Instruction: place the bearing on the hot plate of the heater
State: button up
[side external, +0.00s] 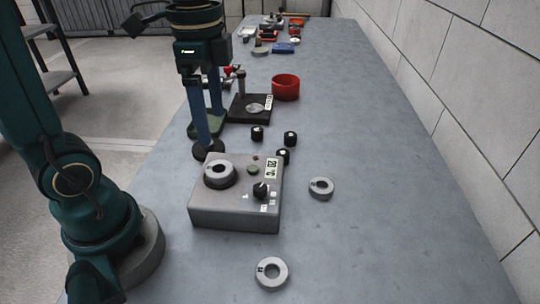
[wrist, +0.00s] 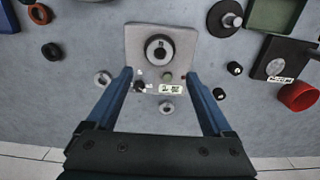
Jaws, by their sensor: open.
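The heater is a grey box (side external: 235,205) with a black knob, a green button and a small display on top. It also shows in the wrist view (wrist: 137,40). A pale grey ring-shaped bearing (side external: 219,172) lies flat on its round dark hot plate, and the wrist view shows the bearing (wrist: 160,48) from above. My gripper (side external: 209,128) is open and empty, with its blue fingers pointing down beyond the heater in the side view. In the wrist view my gripper (wrist: 158,75) has its fingers spread either side of the heater's panel edge, apart from the bearing.
Two loose grey rings (side external: 321,188) (side external: 271,273) lie right of and in front of the heater. Several small black cylinders (side external: 290,138) stand behind it. A black plate with a post (side external: 247,110) and a red cup (side external: 285,88) are farther back. The table's right side is clear.

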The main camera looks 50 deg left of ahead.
jog(key=s+d+n+t, duration=0.1)
jog(key=n+t, duration=0.1)
jog(key=n, duration=0.1)
jog(key=s+d+f+n+t, duration=0.1)
jog(key=s+n, duration=0.1)
jog(key=n, duration=0.1)
jog(key=s+d+n+t, duration=0.1)
jog(key=n+t, duration=0.1)
jog(key=n, duration=0.1)
jog(key=shift+s+d+f+t, duration=0.2)
jog(key=shift+s+t, duration=0.1)
jog(key=shift+s, duration=0.05)
dwell(1.0)
